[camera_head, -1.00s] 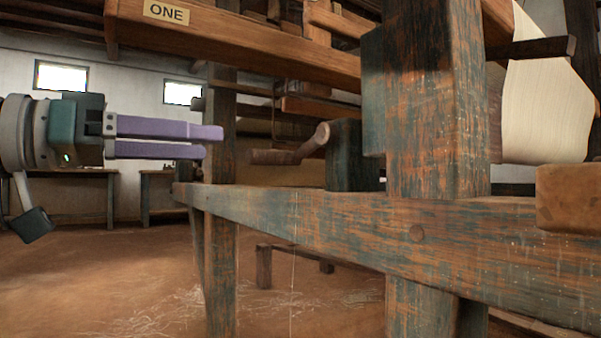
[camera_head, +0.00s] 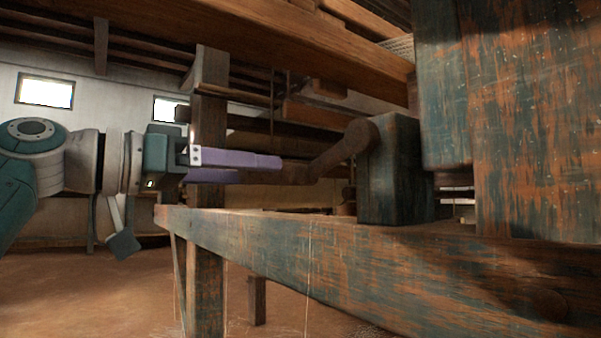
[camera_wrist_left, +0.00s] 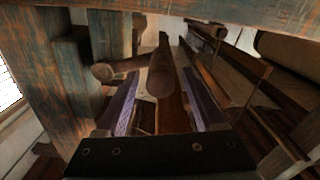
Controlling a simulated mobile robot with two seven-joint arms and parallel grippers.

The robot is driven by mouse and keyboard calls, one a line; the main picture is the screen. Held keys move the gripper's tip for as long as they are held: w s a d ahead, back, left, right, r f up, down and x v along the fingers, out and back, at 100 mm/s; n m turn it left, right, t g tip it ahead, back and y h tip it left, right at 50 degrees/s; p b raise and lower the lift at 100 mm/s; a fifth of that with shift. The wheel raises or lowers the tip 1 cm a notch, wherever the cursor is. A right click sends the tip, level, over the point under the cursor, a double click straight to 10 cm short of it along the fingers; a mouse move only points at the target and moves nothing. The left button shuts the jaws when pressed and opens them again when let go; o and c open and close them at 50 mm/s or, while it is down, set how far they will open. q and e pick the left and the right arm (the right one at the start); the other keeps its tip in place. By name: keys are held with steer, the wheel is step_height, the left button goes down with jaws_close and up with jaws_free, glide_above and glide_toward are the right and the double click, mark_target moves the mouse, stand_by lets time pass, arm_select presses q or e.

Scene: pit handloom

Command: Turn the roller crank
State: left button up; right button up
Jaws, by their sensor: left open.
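The roller crank is a dark wooden arm (camera_head: 345,149) on the side of a painted block, with a round handle (camera_head: 298,173) pointing left toward my gripper. My left gripper (camera_head: 262,168) comes in from the left with its purple fingers level at the handle. In the left wrist view the handle (camera_wrist_left: 161,74) lies end-on between the two spread fingers (camera_wrist_left: 160,92), with gaps at the sides. The fingers are open and not closed on it. In the head view the near finger hides part of the handle's end. My right gripper is not in view.
The crank's block (camera_head: 393,170) stands on a worn blue-brown beam (camera_head: 330,250). A thick post (camera_head: 535,130) stands close at the right. A long wooden beam (camera_head: 260,35) runs above the gripper. An upright post (camera_head: 208,130) stands behind my fingers.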

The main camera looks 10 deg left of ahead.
arm_select(q)
steer(key=shift+w+d, duration=0.5)
steer(key=shift+d, duration=0.05)
jaws_close()
stand_by(1.1)
